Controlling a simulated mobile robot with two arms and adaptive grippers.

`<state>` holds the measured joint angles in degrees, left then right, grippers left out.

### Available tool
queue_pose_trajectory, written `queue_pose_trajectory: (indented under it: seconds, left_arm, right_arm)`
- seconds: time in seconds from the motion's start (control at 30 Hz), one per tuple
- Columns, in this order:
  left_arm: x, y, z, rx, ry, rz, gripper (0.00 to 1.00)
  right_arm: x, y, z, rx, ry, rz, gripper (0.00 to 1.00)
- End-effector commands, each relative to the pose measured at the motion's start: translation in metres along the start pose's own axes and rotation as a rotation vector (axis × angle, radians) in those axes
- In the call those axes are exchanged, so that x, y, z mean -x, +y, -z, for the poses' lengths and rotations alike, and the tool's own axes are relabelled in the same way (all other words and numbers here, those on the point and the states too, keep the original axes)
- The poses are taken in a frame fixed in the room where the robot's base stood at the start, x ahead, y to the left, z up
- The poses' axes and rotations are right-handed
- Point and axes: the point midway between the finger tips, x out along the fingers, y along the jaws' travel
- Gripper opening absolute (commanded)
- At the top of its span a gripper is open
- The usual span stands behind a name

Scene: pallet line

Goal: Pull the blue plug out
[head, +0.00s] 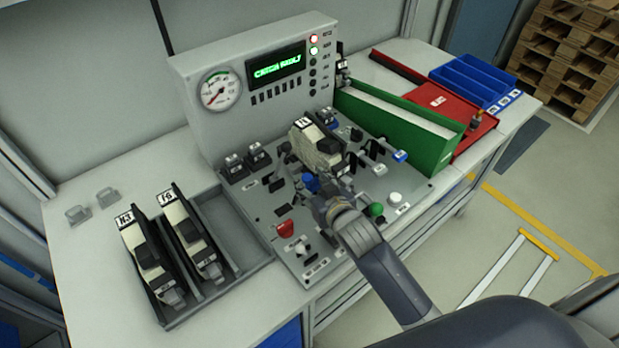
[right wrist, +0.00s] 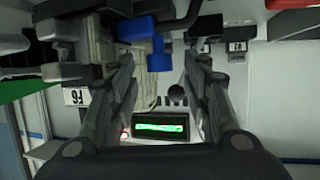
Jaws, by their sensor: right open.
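A blue plug (head: 311,183) stands on the grey control panel, right at the fingertips of my right gripper (head: 322,202), which partly hides it. In the right wrist view a blue piece (right wrist: 156,54) shows between the two spread fingers of my right gripper (right wrist: 160,68), nearer the left finger. The fingers are apart and not closed on it. Another blue-ended part (head: 400,156) sticks out at the panel's right side. My left gripper is in neither view.
Close by on the panel are a red knob (head: 286,228), a green knob (head: 375,210), a white knob (head: 395,198) and a beige module (head: 316,150). A green bin (head: 437,150) stands right. Two modules sit in a grey rack (head: 250,262). The display (head: 277,68) glows green.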

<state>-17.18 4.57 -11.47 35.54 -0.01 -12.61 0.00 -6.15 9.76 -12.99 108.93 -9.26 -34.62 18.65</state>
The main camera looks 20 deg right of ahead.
Motion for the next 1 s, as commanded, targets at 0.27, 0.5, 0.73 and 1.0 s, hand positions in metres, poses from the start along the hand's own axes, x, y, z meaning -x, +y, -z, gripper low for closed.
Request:
queue_pose_trajectory:
  seconds: [0.27,0.5,0.73,1.0]
  left_arm:
    - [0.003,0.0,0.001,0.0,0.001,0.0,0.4]
    - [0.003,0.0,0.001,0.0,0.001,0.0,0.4]
    - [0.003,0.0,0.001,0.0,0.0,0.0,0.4]
    - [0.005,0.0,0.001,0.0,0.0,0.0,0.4]
  right_arm:
    - [-0.02,0.0,0.0,0.001,-0.001,0.0,0.44]
    - [-0.021,0.0,-0.001,0.001,-0.001,0.001,0.44]
    - [-0.021,0.0,-0.001,0.001,-0.001,0.0,0.01]
    - [-0.019,-0.008,-0.001,-0.003,-0.002,0.002,0.0]
